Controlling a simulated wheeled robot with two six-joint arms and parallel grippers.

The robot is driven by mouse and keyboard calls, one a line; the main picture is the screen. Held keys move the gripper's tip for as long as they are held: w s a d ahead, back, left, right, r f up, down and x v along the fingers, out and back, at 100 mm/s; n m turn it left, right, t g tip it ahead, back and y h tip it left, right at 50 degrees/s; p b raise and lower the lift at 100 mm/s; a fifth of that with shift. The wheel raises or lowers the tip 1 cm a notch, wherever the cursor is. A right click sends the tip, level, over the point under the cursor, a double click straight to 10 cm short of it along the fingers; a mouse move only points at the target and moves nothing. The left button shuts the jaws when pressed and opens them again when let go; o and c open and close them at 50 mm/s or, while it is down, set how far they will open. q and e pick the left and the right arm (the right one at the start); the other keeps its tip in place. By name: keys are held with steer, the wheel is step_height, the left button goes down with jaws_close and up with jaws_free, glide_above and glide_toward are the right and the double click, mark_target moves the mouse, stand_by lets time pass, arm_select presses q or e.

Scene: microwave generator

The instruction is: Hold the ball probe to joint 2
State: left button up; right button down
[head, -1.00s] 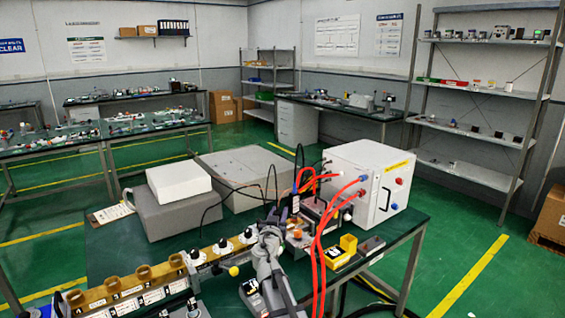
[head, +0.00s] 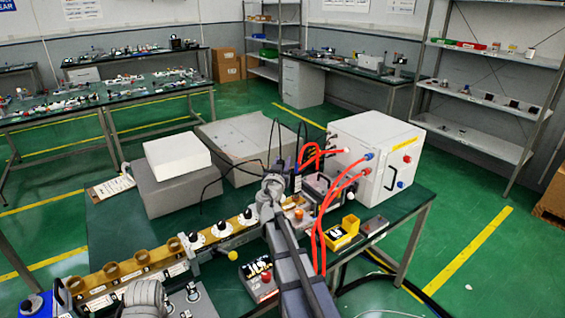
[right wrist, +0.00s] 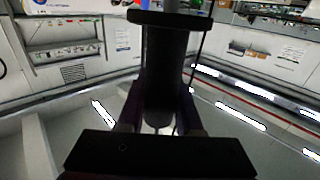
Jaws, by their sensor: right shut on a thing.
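The brass rail (head: 125,277) runs diagonally across the bench, with several sockets and white-topped fittings (head: 222,228) along it. Its labels are too small to read, so I cannot tell which joint is 2. My right gripper (head: 271,192) is over the far right end of the rail. In the right wrist view (right wrist: 160,122) it is shut on a dark cylindrical handle with a flange, which looks like the ball probe (right wrist: 166,65). Its tip is hidden in the head view. My left arm shows at the bottom left; its jaws are out of view.
A white box with red cables (head: 375,160) stands at the back right of the green bench. Grey boxes (head: 185,188) are at the back left.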

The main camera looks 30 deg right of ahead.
arm_select(q)
steer(key=shift+f+b, duration=3.1)
steer(key=shift+f, duration=0.4)
steer(key=shift+r, duration=0.15)
